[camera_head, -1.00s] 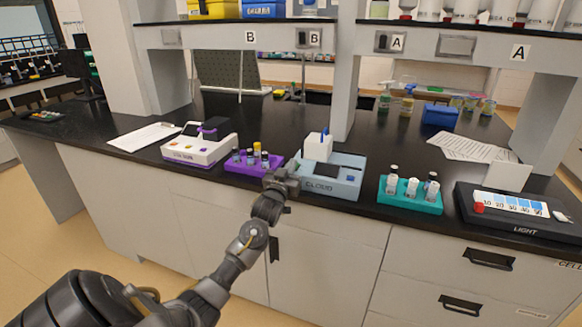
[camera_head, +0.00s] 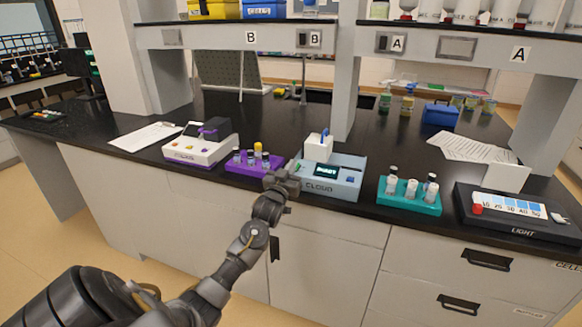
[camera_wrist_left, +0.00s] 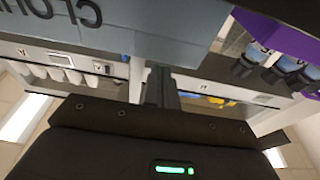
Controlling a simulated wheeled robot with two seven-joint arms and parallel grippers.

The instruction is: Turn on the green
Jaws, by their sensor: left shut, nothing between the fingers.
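The light-blue device marked CLOUD (camera_head: 345,191) stands near the counter's front edge. Its small dark screen (camera_head: 326,171) shows pale green lettering, too small to read. A white block (camera_head: 318,149) stands at its back. My left gripper (camera_head: 283,180) is shut and empty at the device's front left corner; whether it touches cannot be told. In the left wrist view the device (camera_wrist_left: 130,30) is upside down beyond the dark fingers (camera_wrist_left: 160,85). A green-teal rack (camera_head: 408,203) with several vials stands to the right. My right gripper is not in view.
A purple rack (camera_head: 240,167) of vials stands close left of my gripper. A white-and-purple device (camera_head: 200,147) is further left. The LIGHT device (camera_head: 515,224), with a red block, is at the far right.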

